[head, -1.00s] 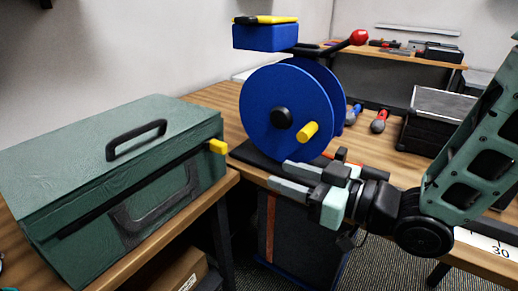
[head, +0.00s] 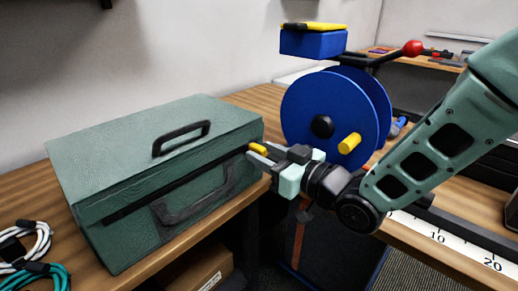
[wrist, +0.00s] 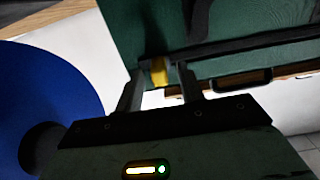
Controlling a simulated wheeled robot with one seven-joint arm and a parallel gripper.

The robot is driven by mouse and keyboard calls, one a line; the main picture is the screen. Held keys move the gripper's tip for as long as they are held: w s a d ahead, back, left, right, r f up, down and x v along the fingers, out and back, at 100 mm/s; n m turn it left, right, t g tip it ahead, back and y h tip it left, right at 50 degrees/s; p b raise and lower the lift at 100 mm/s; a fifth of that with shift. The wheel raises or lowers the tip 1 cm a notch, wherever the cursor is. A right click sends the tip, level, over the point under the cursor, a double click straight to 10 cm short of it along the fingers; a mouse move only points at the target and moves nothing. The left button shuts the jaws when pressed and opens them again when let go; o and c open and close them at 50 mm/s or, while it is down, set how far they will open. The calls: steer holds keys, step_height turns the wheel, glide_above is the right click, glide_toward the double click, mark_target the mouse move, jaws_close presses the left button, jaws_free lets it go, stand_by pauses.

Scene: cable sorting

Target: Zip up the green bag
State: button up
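The green bag (head: 160,150) is a box-shaped case on the wooden table at the left in the head view. A dark zip line runs along its front side. The yellow zip pull (head: 258,148) sits at the line's right end. My gripper (head: 264,155) is at that end of the bag, its fingers pointing at the pull. In the wrist view, the two fingers (wrist: 160,72) stand apart with the yellow pull (wrist: 159,71) between their tips and gaps showing beside it. The gripper is open and holds nothing.
A blue cable reel (head: 322,118) stands close behind my gripper. White coiled cable (head: 35,240) and teal coiled cable (head: 45,275) lie left of the bag. A cardboard box (head: 205,275) is below the table. A ruler strip (head: 440,238) lies along the right table.

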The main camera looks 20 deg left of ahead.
mark_target(118, 214)
steer(key=shift+x, duration=1.1)
jaws_close()
steer(key=s+a+b, duration=0.2)
steer(key=s+a, duration=0.1)
steer(key=s, duration=0.5)
steer(key=s+a+b, duration=0.3)
steer(key=s+a, duration=0.1)
steer(key=s, duration=0.5)
steer(key=s+a+b, duration=0.3)
steer(key=s, duration=0.5)
steer(key=shift+s+a, duration=0.25)
jaws_free()
steer(key=shift+s, duration=0.1)
